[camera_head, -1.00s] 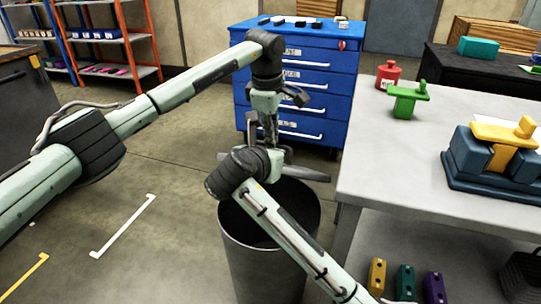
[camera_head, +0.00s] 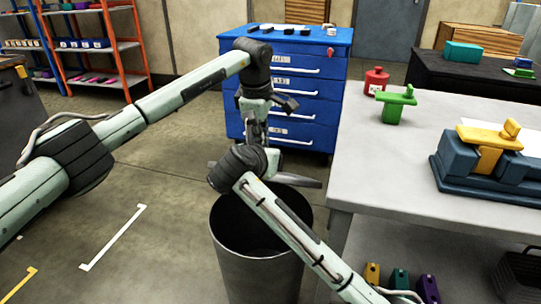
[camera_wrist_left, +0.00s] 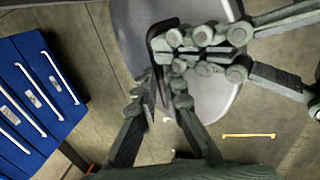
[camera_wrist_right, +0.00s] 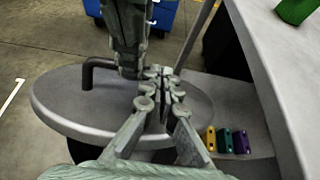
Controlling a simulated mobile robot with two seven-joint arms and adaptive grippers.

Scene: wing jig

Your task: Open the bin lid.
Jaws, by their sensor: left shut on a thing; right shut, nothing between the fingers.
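The bin (camera_head: 254,271) is a grey, round, open-topped can beside the bench, its dark inside showing in the head view. Its lid (camera_head: 308,183), a flat grey disc, is raised off the bin above its far rim and partly hidden by my right arm. In the left wrist view my left gripper (camera_wrist_left: 160,88) is shut at the lid's dark bent handle (camera_wrist_left: 155,45). In the right wrist view my right gripper (camera_wrist_right: 163,85) is shut and empty over the lid (camera_wrist_right: 60,112), close beside my left gripper. Both fingertips are hidden in the head view.
A blue drawer cabinet (camera_head: 310,90) stands behind. Floor to the left is clear.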

